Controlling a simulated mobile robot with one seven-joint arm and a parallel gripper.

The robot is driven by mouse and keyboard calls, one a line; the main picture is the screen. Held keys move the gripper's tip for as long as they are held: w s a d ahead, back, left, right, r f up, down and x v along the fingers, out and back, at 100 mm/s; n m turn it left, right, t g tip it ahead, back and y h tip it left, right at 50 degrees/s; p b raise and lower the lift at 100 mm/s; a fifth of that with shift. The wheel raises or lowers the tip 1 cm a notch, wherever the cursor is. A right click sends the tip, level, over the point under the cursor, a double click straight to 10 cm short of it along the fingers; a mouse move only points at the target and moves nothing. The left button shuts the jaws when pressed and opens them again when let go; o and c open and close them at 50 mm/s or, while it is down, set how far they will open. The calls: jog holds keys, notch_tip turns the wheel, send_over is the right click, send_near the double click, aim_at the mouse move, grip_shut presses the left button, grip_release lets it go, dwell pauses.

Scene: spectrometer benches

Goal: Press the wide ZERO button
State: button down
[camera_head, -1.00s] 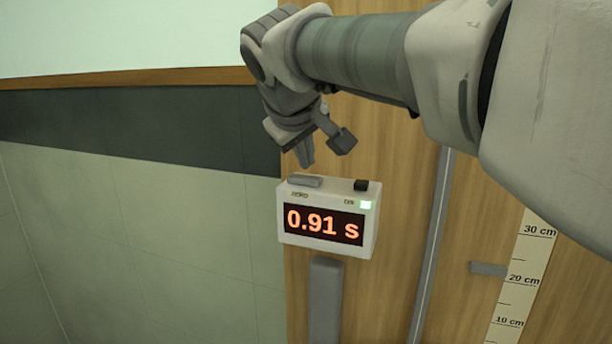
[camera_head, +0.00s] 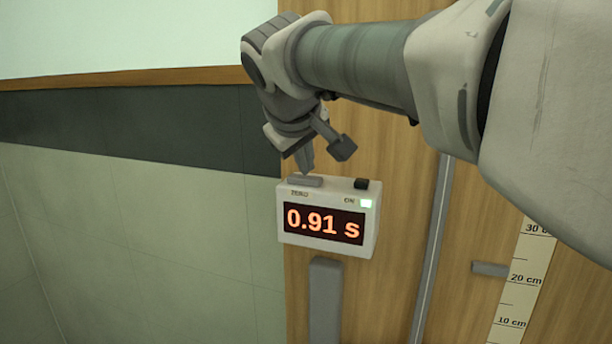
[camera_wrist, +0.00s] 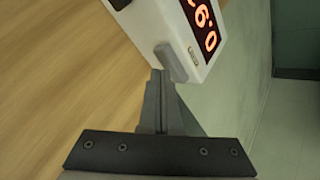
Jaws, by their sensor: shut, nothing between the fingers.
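The wide grey ZERO button (camera_head: 305,181) sits on the top left of a white timer box (camera_head: 370,240). The box's display (camera_head: 323,224) reads 0.91 s in orange digits. My gripper (camera_head: 306,172) is shut and empty, pointing down at the ZERO button with its tips at or just above it. Whether they touch cannot be told. In the wrist view, the closed fingertips (camera_wrist: 160,75) reach the near edge of the grey ZERO button (camera_wrist: 171,63) on the box (camera_wrist: 150,25).
A grey post (camera_head: 325,300) is below the box. A vertical rail (camera_head: 436,240) and a centimetre scale (camera_head: 520,280) are to the right on the wooden panel.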

aim_at(306, 179)
dwell(0.3)
jog(key=shift+r+p, duration=0.6)
notch_tip(306, 179, up, 6)
jog(key=p, duration=0.5)
dwell(0.5)
jog(key=s+d+f+m+g, duration=0.1)
jog(key=s+d+f+m, duration=0.1)
jog(key=s+d+f, duration=0.2)
jog(key=s+d+f+m+g, duration=0.1)
jog(key=s+d+f+m, duration=0.2)
jog(key=s+f, duration=0.7)
jog(key=s+d+f+m+g+y, duration=0.1)
jog(key=s+d+f+m, duration=0.1)
jog(key=s+d+f, duration=0.5)
jog(key=s, duration=0.2)
jog(key=shift+s+f+g, duration=0.3)
jog(key=shift+s+f, duration=0.05)
jog(key=shift+s, duration=0.05)
